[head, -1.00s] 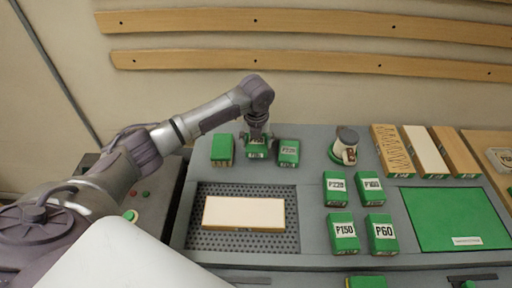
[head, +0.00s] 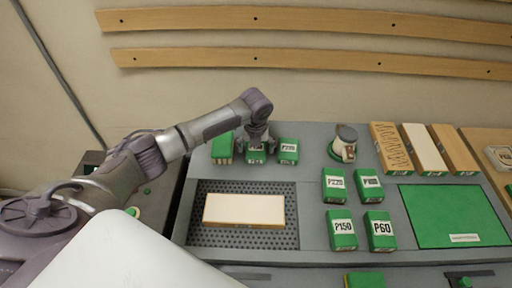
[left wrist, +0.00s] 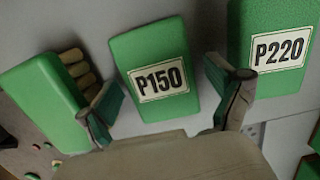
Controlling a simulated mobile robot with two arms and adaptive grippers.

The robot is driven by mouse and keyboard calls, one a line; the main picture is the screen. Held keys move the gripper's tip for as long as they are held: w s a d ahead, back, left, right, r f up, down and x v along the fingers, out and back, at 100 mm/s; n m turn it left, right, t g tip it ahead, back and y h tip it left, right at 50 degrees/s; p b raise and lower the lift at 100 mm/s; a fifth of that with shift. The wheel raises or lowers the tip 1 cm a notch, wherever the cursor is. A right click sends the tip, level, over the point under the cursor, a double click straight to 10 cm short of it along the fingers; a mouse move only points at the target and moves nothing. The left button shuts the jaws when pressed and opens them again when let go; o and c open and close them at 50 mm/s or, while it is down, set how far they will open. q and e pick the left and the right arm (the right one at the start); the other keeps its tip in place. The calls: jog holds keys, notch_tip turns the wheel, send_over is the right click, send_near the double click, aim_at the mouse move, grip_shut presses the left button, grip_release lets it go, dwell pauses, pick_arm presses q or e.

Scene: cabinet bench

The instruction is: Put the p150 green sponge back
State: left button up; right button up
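A green P150 sponge block (head: 256,153) stands in the back row on the grey bench, between a plain-looking green block (head: 222,148) and a green P220 block (head: 288,151). My left gripper (head: 258,138) is just above and behind it. In the left wrist view, the P150 block (left wrist: 158,75) lies between the spread fingers of my left gripper (left wrist: 170,98), with narrow gaps on both sides. The P220 block (left wrist: 272,45) is to its right. Another P150 block (head: 342,230) stands at the right of the bench. My right gripper is not in view.
A perforated recess (head: 245,242) holds a pale board (head: 243,210). A P60 block (head: 380,231), a white-and-green tool (head: 343,145), wooden boards (head: 390,148) and a green mat (head: 453,216) are to the right. The neighbouring blocks stand close to the gripper.

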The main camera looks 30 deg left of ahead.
aim_at(256, 152)
pick_arm(q)
notch_tip(256, 152, up, 12)
jog(key=s+b, duration=0.1)
jog(key=shift+s+d+r, duration=0.15)
jog(key=shift+s+d, duration=0.15)
jog(key=shift+d, duration=0.1)
dwell(1.5)
